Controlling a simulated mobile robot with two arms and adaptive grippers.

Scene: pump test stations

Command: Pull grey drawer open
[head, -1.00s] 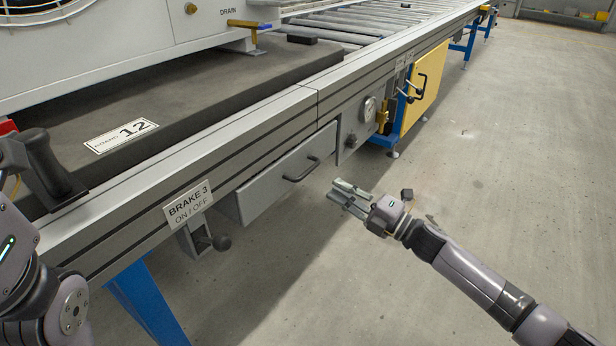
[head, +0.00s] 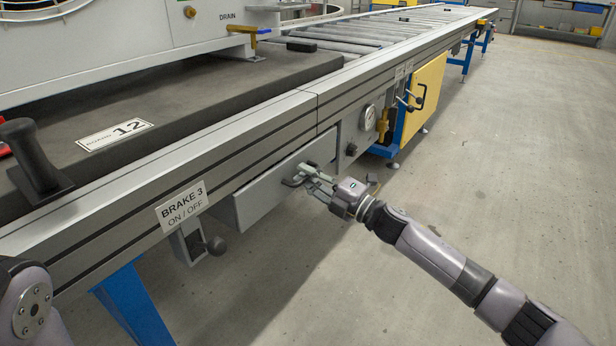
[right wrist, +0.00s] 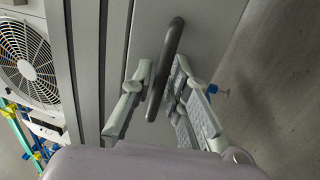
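In the right wrist view, the drawer front (right wrist: 215,25) fills the middle and the handle (right wrist: 166,68) runs between the two fingers of my right gripper (right wrist: 160,92). The fingers are apart, one on each side of the handle; I cannot tell whether either touches it. Only a part of my left arm shows at the lower left; the left gripper is out of view.
A lever under the BRAKE 3 sign (head: 182,204) hangs left of the drawer. A gauge (head: 369,117) and a yellow panel (head: 427,88) are to its right. A blue leg (head: 133,303) stands below. The floor (head: 500,150) on the right is clear.

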